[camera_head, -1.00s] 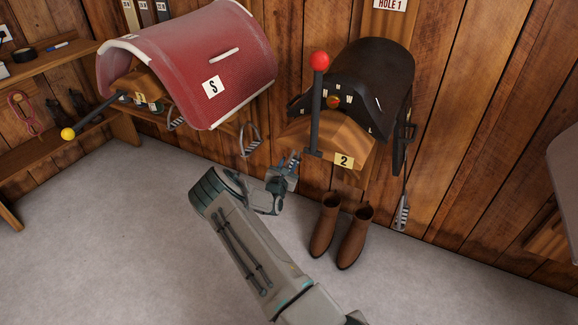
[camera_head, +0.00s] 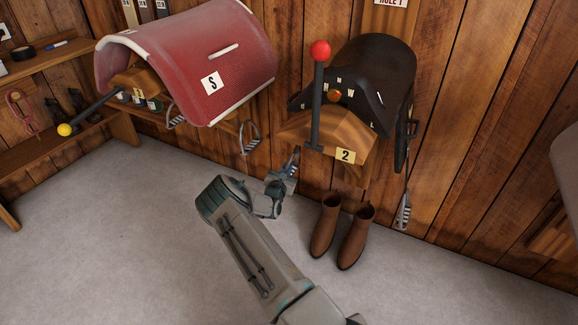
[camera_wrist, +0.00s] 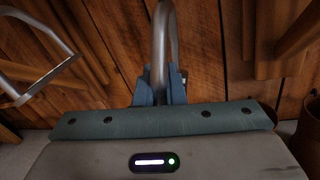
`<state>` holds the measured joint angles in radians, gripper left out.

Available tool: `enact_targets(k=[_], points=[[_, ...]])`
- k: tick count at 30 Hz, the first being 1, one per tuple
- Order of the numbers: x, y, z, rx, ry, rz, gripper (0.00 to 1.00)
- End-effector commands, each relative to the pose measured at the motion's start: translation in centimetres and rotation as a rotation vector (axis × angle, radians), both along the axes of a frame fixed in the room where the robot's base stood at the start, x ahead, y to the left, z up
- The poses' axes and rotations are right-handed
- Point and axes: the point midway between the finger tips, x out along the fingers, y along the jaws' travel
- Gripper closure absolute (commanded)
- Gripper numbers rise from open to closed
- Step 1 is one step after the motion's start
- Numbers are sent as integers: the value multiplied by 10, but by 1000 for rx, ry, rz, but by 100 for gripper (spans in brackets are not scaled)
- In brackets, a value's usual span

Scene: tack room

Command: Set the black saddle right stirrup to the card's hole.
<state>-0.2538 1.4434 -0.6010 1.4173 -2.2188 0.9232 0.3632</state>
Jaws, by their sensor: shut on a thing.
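The black saddle (camera_head: 372,72) sits on a wooden rack marked 2 (camera_head: 345,155). My gripper (camera_head: 291,163) is low on the picture-left side of this rack, above the floor. In the wrist view, the blue fingers of my gripper (camera_wrist: 159,86) are shut on a grey metal stirrup bar (camera_wrist: 161,45). Which saddle it belongs to is not clear, but it is beside the black saddle's rack. Another stirrup (camera_head: 404,212) hangs low on the picture-right side of the black saddle. The card (camera_head: 390,2) above the saddle is cut off at the top edge; it reads HOLE 1.
A red saddle marked S (camera_head: 190,62) is at left, with a hanging stirrup (camera_head: 249,138) near my gripper. A lever with a red knob (camera_head: 320,50) stands at rack 2. Brown boots (camera_head: 340,232) stand on the floor right of my gripper. Floor at left is clear.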

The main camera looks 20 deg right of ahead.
Motion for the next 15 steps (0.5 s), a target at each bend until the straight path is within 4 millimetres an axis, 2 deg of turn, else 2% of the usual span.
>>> enact_targets(k=[1,3,13,15], points=[[1,1,-13,1,1,1,100],[3,2,-18,1,1,1,100],[4,5,-21,4,4,3,100],[4,5,-21,4,5,4,76]])
